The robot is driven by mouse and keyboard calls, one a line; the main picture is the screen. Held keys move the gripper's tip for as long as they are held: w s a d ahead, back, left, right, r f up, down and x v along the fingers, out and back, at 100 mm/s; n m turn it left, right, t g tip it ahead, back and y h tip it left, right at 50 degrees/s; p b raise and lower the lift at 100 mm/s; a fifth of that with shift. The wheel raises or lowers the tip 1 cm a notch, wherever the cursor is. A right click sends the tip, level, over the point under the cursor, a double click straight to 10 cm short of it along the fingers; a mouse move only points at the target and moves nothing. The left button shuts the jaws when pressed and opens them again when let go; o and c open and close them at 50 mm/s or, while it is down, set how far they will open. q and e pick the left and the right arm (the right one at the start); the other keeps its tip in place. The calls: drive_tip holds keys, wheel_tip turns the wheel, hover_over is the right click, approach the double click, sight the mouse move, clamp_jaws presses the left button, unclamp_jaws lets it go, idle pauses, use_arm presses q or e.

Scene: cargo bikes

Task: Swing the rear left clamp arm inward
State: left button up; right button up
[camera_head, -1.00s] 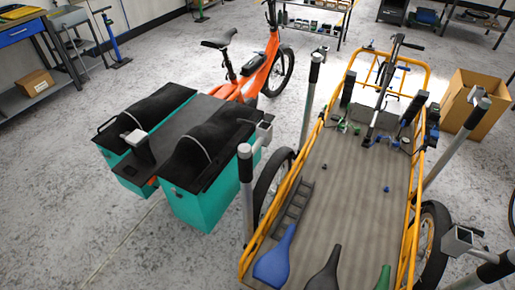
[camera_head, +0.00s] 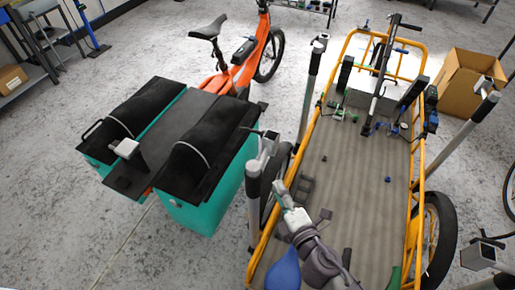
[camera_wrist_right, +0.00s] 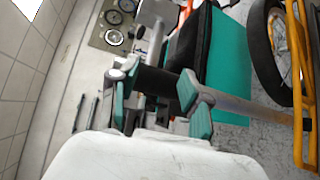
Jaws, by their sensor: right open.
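The near-left post (camera_head: 255,205) stands beside the cargo bike's left rail, with a black sleeve and a light grey clamp arm (camera_head: 266,150) at its top. It points away from the deck's left side. My right gripper (camera_head: 279,187) reaches in from the bottom over the deck, just right of this post. In the wrist view its two green-padded fingers (camera_wrist_right: 157,106) are spread apart, and the post's black sleeve (camera_wrist_right: 160,82) shows behind the gap between them. I see no grip on it; contact cannot be told. My left gripper is out of view.
The orange-framed cargo deck (camera_head: 345,185) carries small parts, a blue object (camera_head: 284,270) and a black rack. Other clamp posts stand at far left (camera_head: 311,85), far right (camera_head: 465,125) and near right (camera_head: 482,255). A teal-boxed orange bike (camera_head: 200,195) stands left.

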drive_tip(key=p, duration=0.1)
approach(264, 160)
drive_tip(key=f+x, duration=0.1)
drive_tip(key=x, duration=0.9)
drive_tip(key=shift+r, duration=0.1)
drive_tip(key=shift+w+a, duration=0.15)
drive_tip(key=shift+w, duration=0.15)
drive_tip(key=shift+c, duration=0.3)
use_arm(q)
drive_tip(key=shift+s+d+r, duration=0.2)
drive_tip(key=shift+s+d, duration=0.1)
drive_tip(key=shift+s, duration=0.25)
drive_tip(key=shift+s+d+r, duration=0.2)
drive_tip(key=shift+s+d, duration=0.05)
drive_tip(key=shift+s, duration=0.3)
use_arm(e)
clamp_jaws()
